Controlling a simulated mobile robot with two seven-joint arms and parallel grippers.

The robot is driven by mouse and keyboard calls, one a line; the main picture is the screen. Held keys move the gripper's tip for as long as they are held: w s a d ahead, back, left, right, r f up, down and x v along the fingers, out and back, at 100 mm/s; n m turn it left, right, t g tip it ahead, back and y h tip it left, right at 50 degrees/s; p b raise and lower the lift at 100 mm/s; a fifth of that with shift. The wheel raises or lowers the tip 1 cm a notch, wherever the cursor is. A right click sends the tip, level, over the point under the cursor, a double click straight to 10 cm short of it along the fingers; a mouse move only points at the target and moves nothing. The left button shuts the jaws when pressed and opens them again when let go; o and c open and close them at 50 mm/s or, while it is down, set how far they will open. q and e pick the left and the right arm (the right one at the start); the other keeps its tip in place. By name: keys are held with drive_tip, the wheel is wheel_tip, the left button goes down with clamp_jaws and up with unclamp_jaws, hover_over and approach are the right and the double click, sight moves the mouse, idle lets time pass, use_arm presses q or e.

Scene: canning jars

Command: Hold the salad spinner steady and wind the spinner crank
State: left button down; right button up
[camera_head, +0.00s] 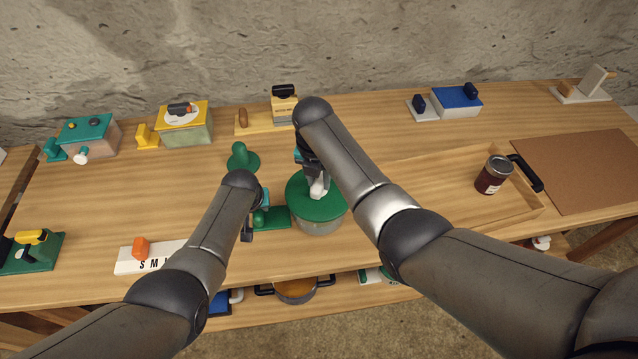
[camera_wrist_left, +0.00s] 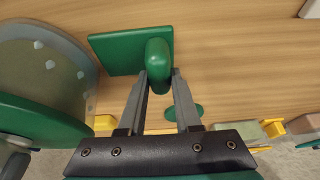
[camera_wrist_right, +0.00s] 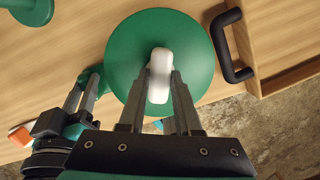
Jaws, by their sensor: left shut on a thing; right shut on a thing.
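The salad spinner (camera_head: 318,224) has a clear bowl and a green lid (camera_head: 312,206). It stands near the front edge of the table. The lid also shows in the right wrist view (camera_wrist_right: 200,40). My right gripper (camera_head: 318,186) is shut on the white crank knob (camera_wrist_right: 160,75) on the lid. Beside the bowl is a green base plate (camera_wrist_left: 110,50) with an upright green handle (camera_wrist_left: 159,62). My left gripper (camera_wrist_left: 160,85) is shut on this handle, left of the spinner. In the head view my left forearm partly hides the handle.
A green knobbed piece (camera_head: 241,158) stands behind my left gripper. A shallow wooden tray (camera_head: 440,180) with a dark handle lies right, holding a red jar (camera_head: 494,174). A white block with an orange knob (camera_head: 140,250) lies left. Several gadgets line the back.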

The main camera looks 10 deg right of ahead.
clamp_jaws()
drive_tip(key=m, duration=0.4)
drive_tip(key=shift+h, duration=0.3)
drive_tip(key=shift+m, duration=0.3)
drive_tip(key=m+g, duration=0.1)
drive_tip(key=m, duration=0.3)
drive_tip(key=shift+m, duration=0.3)
drive_tip(key=m, duration=0.4)
drive_tip(key=shift+w+m+g, duration=0.1)
drive_tip(key=shift+m+g, duration=0.2)
drive_tip(key=shift+g, duration=0.1)
